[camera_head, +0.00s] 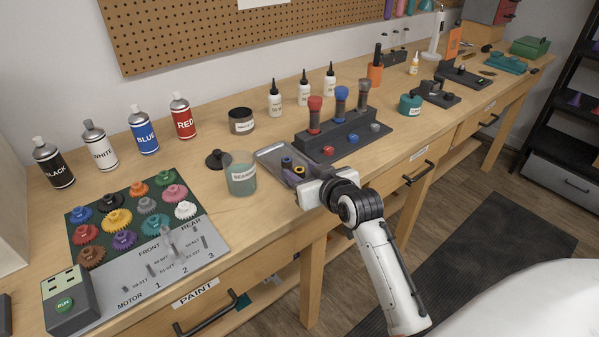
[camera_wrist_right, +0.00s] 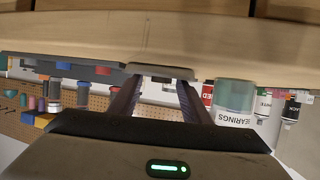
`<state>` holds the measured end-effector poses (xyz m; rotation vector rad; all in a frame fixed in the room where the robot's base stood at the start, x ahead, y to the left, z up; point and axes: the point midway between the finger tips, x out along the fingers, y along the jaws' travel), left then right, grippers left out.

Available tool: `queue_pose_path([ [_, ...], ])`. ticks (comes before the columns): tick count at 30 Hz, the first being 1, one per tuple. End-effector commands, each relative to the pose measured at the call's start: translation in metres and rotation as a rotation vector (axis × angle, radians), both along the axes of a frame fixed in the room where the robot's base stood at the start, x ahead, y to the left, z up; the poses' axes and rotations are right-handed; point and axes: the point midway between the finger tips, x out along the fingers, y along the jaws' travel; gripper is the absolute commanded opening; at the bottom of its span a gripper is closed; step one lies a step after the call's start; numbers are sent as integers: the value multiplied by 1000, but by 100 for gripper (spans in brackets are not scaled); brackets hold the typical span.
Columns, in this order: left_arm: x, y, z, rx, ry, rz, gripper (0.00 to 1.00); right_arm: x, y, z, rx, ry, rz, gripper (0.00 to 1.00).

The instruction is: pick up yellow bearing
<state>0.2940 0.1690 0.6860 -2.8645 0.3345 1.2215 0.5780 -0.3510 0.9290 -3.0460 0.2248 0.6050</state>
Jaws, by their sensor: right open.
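A small yellow bearing (camera_head: 299,170) is in the shallow grey tray (camera_head: 268,153) on the workbench, beside other small dark and purple parts. My right gripper (camera_head: 304,182) is at the tray's near right side, close to the bearing. Its fingers are partly hidden in the head view. In the right wrist view, my right gripper (camera_wrist_right: 158,98) shows its two fingers apart, with nothing between them and the tray's edge (camera_wrist_right: 160,72) beyond. The bearing cannot be made out there. My left gripper is not in view.
A jar labelled BEARINGS (camera_head: 241,178) stands just left of the tray, with a black lid (camera_head: 216,159) beside it. A dark stand (camera_head: 345,142) with colored-top tools is behind right. A gear board (camera_head: 130,225) and spray cans are at left.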

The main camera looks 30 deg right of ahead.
Motion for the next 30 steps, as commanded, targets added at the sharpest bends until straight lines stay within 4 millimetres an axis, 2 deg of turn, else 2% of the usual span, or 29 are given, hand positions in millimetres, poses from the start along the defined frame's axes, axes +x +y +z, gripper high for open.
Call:
queue_pose_path([
  [1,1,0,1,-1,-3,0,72,0,0,0,0,0,0,38],
  [8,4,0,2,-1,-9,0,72,0,0,0,0,1,0,0],
  [17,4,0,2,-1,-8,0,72,0,0,5,0,-3,0,0],
  [20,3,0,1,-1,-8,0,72,1,0,19,-1,-6,1,0],
  [30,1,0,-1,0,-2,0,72,0,0,84,-3,-5,1,0],
])
